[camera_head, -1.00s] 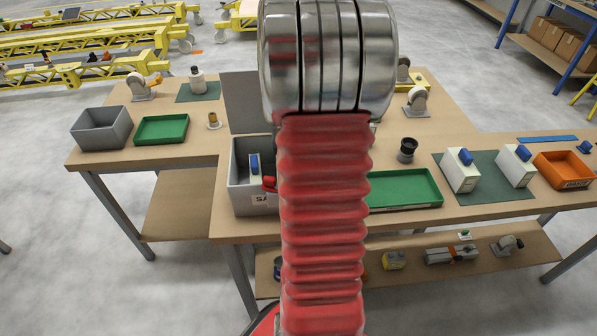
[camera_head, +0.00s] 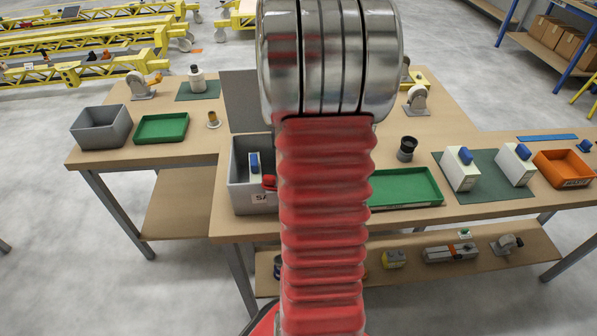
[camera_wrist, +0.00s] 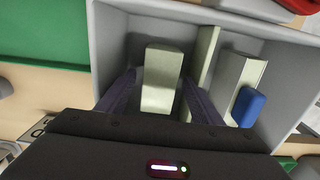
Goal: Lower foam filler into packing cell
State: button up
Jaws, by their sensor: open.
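A pale foam block (camera_wrist: 162,80) is inside the grey crate (camera_wrist: 110,45) in the wrist view, left of a thin pale upright divider (camera_wrist: 207,52). My gripper (camera_wrist: 158,78) reaches down into the crate with one dark finger on each side of the block. The fingers are open, with a gap at the left; contact at the right is unclear. The block's lower part and the cell floor near it are partly hidden. In the head view the grey crate (camera_head: 256,203) shows at the middle of the bench, and my arm hides the gripper and foam.
A white block with a blue part (camera_wrist: 248,105) stands right of the divider. A green tray (camera_wrist: 45,35) lies left of the crate. In the head view, another grey bin (camera_head: 100,138), white-and-blue units (camera_head: 461,178) and an orange tray (camera_head: 570,175) stand on the bench.

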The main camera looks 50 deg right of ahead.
notch_tip(320, 180, up, 12)
dwell(0.4)
jog(key=shift+s+f, duration=0.1)
dwell(0.8)
